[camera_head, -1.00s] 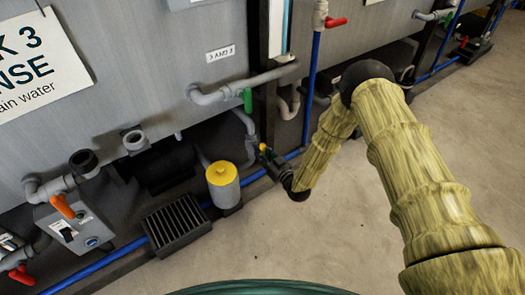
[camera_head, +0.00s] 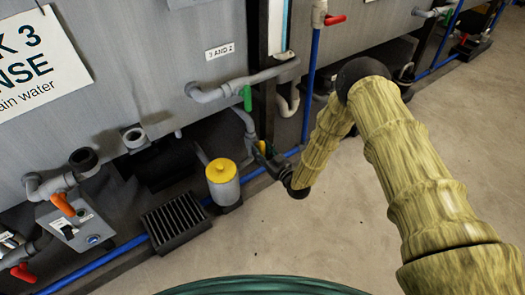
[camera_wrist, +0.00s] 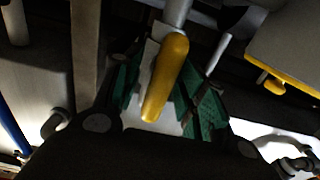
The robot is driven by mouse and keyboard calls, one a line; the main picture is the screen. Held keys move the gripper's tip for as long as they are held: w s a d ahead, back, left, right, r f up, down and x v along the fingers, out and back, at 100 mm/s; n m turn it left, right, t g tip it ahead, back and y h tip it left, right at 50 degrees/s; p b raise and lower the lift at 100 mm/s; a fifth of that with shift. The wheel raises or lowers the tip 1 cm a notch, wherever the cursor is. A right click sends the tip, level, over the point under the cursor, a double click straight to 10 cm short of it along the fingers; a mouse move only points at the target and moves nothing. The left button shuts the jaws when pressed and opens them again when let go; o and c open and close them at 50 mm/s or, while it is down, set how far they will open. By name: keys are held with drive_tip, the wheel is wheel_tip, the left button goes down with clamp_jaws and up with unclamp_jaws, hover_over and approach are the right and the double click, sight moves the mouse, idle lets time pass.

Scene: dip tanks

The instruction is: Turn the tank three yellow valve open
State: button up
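The yellow valve handle (camera_wrist: 165,78) shows in the wrist view as a long lever on a grey pipe fitting. My gripper (camera_wrist: 168,105) is around it, with a green-padded finger on each side. Gaps show between the handle and the pads, so the fingers look open. In the head view my gripper (camera_head: 268,158) is low beside the tank, between the yellow-capped canister and the blue pipe. There the gripper hides most of the valve. The tank three wall (camera_head: 130,75) carries a sign reading rinse.
The yellow-capped canister (camera_head: 223,180) stands just left of my gripper. A green valve handle (camera_head: 247,97) is above it. An orange handle (camera_head: 62,204) and a red handle (camera_head: 22,273) are at the left. Open floor (camera_head: 310,235) lies in front.

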drive_tip(key=v, duration=1.2)
idle(0.3)
drive_tip(key=s+d+f+m+g+h, duration=0.25)
drive_tip(key=s+d+f, duration=0.2)
drive_tip(key=s, duration=0.45)
drive_tip(key=s+d+f+m+g+h, duration=0.25)
drive_tip(key=s+f+g+h, duration=0.2)
drive_tip(key=s, duration=0.35)
drive_tip(key=s+d+r+m+g+h, duration=0.1)
drive_tip(key=s+d+g, duration=0.2)
drive_tip(key=s, duration=0.5)
drive_tip(key=s+d+r+m+g+h+p, duration=0.1)
drive_tip(key=s+d+g, duration=0.15)
drive_tip(key=s, duration=0.65)
drive_tip(key=s+d+r+m+g+h, duration=0.1)
drive_tip(key=s+d+g, duration=0.15)
drive_tip(key=s, duration=0.55)
wheel_tip(320, 180, up, 34)
drive_tip(key=p, duration=3.5)
drive_tip(key=shift+d+h, duration=0.3)
drive_tip(key=shift+d, duration=0.05)
